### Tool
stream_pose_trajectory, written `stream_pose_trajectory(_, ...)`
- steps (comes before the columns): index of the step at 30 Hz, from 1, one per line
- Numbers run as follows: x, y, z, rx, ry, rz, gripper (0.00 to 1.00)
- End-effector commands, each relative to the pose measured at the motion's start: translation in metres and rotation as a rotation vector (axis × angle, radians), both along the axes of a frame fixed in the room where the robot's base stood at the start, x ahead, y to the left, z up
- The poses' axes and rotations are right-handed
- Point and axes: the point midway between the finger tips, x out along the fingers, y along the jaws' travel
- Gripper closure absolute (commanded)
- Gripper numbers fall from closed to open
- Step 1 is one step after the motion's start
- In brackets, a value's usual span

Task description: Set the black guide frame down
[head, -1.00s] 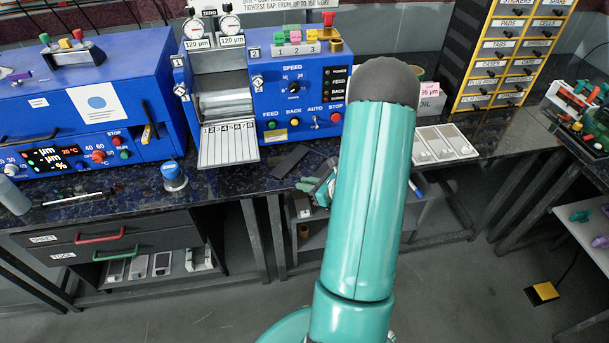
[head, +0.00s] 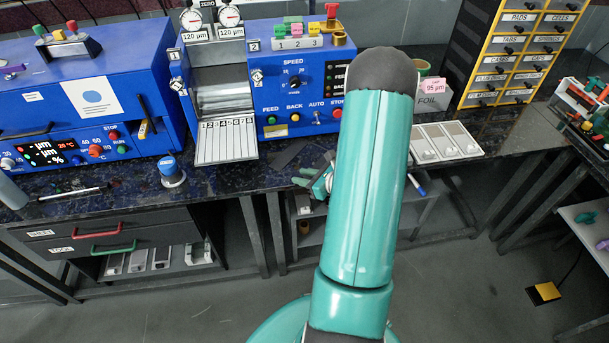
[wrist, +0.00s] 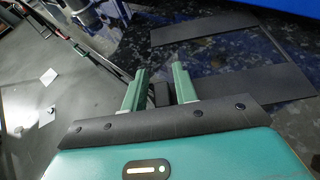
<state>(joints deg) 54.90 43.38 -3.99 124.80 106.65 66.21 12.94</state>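The black guide frame (wrist: 255,84) is a thin dark plate with a rectangular opening, through which the speckled counter shows in the wrist view. It appears to lie flat at the counter's front edge; a small height above it cannot be ruled out. In the head view it is a dark patch (head: 287,153) right of the numbered plate. My gripper (wrist: 158,78) has its two green fingers apart, one on each side of a small dark block at the frame's near edge. Whether they press on the block is unclear. In the head view my arm partly hides the gripper (head: 312,182).
A blue roller machine (head: 295,85) with a numbered plate (head: 226,142) stands behind. A blue-capped jar (head: 172,172) is to the left on the dark counter. A white tray (head: 446,143) lies to the right. Open floor drops away at the counter's front edge.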

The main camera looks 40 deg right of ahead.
Motion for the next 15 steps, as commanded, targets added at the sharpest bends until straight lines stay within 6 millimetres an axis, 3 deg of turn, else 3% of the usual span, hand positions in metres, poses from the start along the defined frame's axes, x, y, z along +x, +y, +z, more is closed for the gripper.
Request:
stream_pose_trajectory(12, 0.001, -0.002, 0.004, -0.002, 0.0, 0.0, 0.63)
stream_pose_trajectory(15, -0.011, -0.006, 0.009, -0.003, 0.001, -0.003, 0.63)
